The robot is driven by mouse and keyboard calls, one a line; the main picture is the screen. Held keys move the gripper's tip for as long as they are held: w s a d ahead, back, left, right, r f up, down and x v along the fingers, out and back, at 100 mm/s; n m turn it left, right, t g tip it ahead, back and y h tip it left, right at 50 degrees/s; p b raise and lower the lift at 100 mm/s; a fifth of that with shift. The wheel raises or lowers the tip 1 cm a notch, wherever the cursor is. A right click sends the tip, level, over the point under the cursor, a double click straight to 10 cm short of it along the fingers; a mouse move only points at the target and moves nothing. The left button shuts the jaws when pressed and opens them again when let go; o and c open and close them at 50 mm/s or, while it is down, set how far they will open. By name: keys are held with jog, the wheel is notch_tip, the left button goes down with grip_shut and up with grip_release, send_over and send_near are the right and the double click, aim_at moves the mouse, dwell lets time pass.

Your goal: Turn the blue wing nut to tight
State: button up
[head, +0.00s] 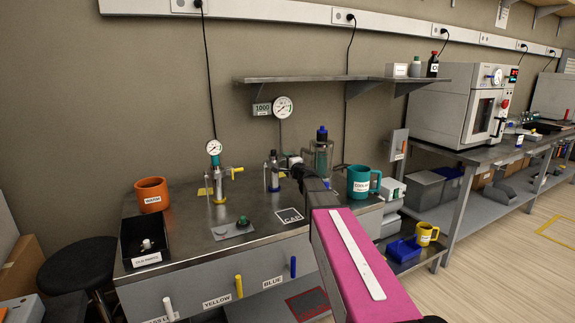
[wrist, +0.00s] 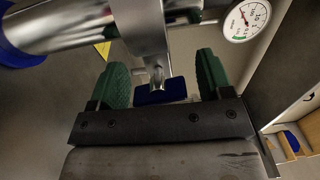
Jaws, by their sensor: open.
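A blue block-like piece, which looks like the blue wing nut (wrist: 175,89), shows in the wrist view behind the tip of a metal stem (wrist: 157,73). My gripper (wrist: 163,64) is open, with one green finger pad on each side of the blue piece. A gap shows between the piece and each pad, and I see no contact. In the head view my gripper (head: 296,166) is over the bench among the metal and glass fittings. I cannot make out the wing nut there, and its turn position is not clear.
A clear jar with a blue cap (head: 322,133) and a teal mug (head: 358,185) stand right of my gripper. A slim metal cylinder (head: 273,177) and a gauge post with a yellow handle (head: 219,180) stand left. A shelf (head: 330,79) hangs above. The bench front is fairly clear.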

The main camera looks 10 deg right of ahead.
jog(key=c, duration=0.9)
jog(key=shift+m, duration=0.8)
jog(key=o, duration=0.9)
jog(key=shift+s, duration=0.1)
jog(key=v, duration=1)
jog(key=shift+s, duration=0.3)
jog(key=shift+d, duration=0.1)
